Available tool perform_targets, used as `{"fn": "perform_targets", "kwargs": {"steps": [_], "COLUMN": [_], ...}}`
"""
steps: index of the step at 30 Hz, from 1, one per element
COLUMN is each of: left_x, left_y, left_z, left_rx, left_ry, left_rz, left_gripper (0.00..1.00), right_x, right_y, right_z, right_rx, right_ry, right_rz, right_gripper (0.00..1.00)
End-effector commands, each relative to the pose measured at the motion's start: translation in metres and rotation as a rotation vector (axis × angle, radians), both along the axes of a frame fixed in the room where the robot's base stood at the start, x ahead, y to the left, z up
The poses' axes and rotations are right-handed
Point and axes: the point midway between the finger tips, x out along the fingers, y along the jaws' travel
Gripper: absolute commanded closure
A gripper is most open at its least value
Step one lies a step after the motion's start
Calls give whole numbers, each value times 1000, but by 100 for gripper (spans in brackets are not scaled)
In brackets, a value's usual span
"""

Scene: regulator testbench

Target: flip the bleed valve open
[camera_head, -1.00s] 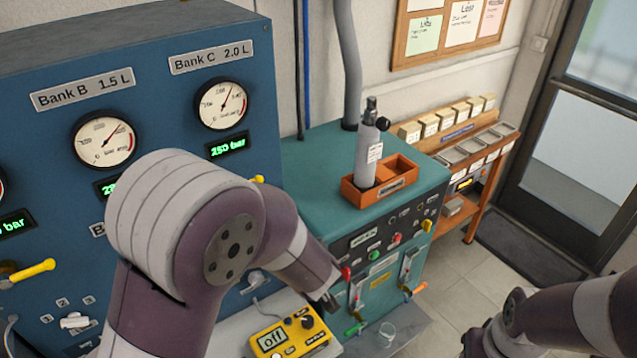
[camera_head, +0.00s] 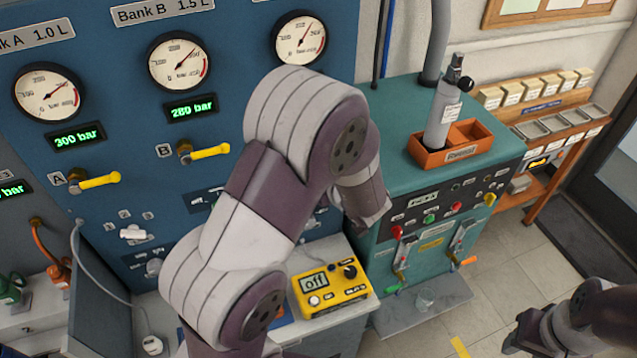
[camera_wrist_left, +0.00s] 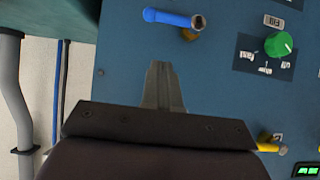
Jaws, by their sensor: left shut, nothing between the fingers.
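My left gripper (camera_wrist_left: 162,85) is shut and empty in the left wrist view, in front of the blue panel. A blue lever (camera_wrist_left: 172,18) on a brass stem lies beyond its fingertips, apart from them. I cannot tell for sure which fitting is the bleed valve; the small labels are too blurred. A green knob (camera_wrist_left: 279,44) is to the right of the blue lever, and a yellow lever (camera_wrist_left: 268,147) is at the lower right. In the head view my left arm hides its own fingers and the right part of the panel. My right gripper (camera_head: 524,334) is low at the right.
A yellow meter reading "off" (camera_head: 330,295) stands on the bench below the panel. The teal cabinet (camera_head: 400,125), carrying an orange tray (camera_head: 430,157) with a grey cylinder (camera_head: 442,115), stands right of the panel. Yellow levers (camera_head: 205,152) stick out from the panel.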

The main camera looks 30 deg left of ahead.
Motion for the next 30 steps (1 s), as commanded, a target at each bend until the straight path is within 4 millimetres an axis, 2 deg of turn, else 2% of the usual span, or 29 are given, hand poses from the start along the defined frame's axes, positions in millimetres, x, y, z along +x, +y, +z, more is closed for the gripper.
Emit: {"fn": "perform_targets", "kwargs": {"steps": [5,9,12,26,30], "left_x": [19,21,23,23,23], "left_y": [24,25,27,28,34], "left_z": [-21,-43,-52,-58,-58], "left_rx": [0,-1,0,1,12], "left_ry": [4,4,1,1,14], "left_rz": [3,0,-1,-1,1], "left_gripper": [100,100,100,100,100], "right_x": [0,0,0,0,0], "right_y": [0,0,0,0,0], "right_z": [5,8,9,9,11], "right_rx": [0,0,0,0,0], "right_ry": [0,0,0,0,0], "right_rz": [0,0,0,0,0], "right_gripper": [57,57,57,57,57]}}
